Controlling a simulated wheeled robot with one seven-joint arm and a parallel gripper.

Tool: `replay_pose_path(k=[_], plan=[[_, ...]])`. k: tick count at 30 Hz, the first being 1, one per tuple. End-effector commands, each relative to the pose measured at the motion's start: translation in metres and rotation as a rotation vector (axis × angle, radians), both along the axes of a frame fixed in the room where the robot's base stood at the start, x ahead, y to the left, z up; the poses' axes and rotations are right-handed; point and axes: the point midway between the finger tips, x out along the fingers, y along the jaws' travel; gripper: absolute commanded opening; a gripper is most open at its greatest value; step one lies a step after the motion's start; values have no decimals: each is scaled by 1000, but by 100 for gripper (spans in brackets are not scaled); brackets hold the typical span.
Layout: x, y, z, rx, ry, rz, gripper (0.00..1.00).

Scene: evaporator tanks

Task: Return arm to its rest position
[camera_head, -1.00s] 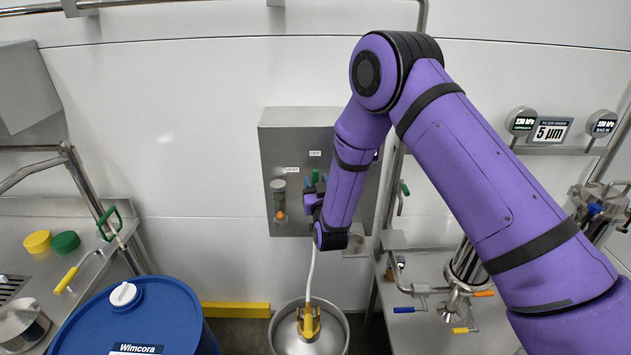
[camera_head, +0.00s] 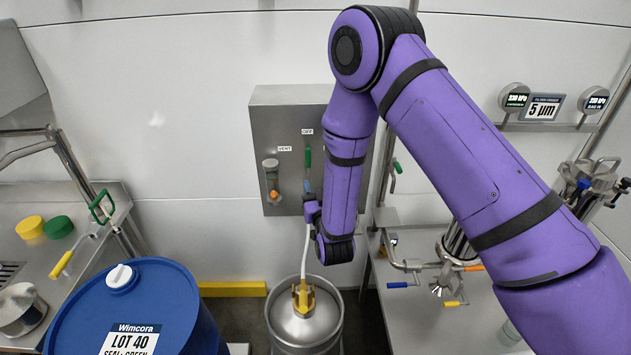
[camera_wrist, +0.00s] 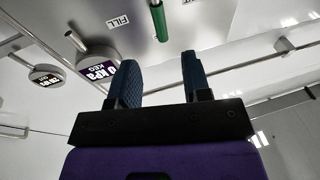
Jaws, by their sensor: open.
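My purple arm (camera_head: 450,150) reaches across the head view from the lower right and bends down in front of the grey wall box. My gripper (camera_wrist: 158,80) shows in the wrist view with its two blue fingers apart and nothing between them. In the head view, the gripper (camera_head: 309,190) is small and close to the box, just below its green-handled lever (camera_head: 307,160). The green handle (camera_wrist: 160,20) also shows in the wrist view, beyond the fingertips and apart from them.
A steel keg (camera_head: 305,325) with a yellow coupler (camera_head: 303,297) and white hose stands below the arm. A blue drum (camera_head: 125,300) is at the lower left. A steel bench (camera_head: 405,320) with valves is at the right. A yellow floor-level bar (camera_head: 233,289) runs along the wall.

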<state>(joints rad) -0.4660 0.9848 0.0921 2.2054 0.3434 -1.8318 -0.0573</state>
Motion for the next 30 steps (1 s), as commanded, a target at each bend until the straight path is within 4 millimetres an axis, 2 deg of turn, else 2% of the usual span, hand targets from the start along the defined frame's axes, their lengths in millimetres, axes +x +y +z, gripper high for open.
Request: replay_pose_path(k=[5, 8, 15, 20, 26, 30], plan=[[2, -1, 3, 1, 4, -1, 44], [8, -3, 14, 5, 26, -1, 44], [32, -21, 71, 18, 160, 3, 44], [39, -38, 111, 20, 262, 10, 44], [34, -63, 159, 15, 389, 18, 44], [21, -81, 191, 7, 474, 22, 44]])
